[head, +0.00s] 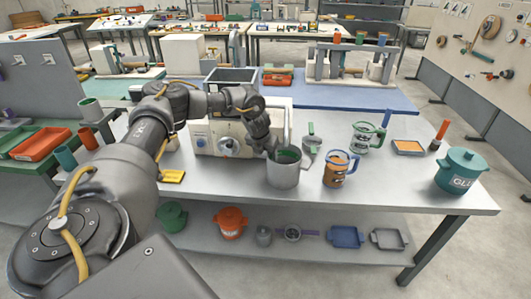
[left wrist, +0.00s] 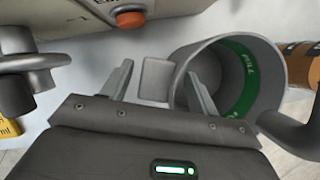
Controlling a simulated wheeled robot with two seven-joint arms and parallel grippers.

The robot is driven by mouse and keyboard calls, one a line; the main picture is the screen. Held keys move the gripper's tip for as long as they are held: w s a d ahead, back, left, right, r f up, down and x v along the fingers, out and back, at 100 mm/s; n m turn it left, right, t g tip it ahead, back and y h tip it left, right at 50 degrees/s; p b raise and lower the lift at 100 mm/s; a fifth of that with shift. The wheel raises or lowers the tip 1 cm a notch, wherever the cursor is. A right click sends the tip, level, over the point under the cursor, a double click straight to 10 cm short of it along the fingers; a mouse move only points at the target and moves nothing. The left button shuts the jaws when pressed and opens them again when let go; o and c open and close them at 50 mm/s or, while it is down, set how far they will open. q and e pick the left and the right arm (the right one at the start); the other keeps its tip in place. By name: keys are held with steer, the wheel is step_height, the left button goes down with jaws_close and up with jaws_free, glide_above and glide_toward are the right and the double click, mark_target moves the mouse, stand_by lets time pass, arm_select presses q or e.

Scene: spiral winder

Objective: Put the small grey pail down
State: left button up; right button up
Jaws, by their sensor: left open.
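The small grey pail (head: 284,172) stands upright on the white bench near its front edge. A green band shows inside its mouth. In the left wrist view the pail (left wrist: 268,75) is at the right, and the band carries lettering. My left gripper (head: 272,150) is at the pail's left rim; in the left wrist view (left wrist: 160,88) its fingers are apart. A small grey block, perhaps the pail's grip, shows between them. The right finger overlaps the pail's mouth; I cannot tell if it touches. My right gripper is not in view.
A white machine with a knob (head: 203,140) stands behind and left of the pail. An orange mug (head: 336,172) is close at right, with a glass jug (head: 366,140) behind. A teal pot (head: 462,172) is far right.

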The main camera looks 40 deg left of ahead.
arm_select(q)
steer(key=shift+r, duration=0.1)
steer(key=b+v, duration=0.1)
steer(key=v, duration=1.1)
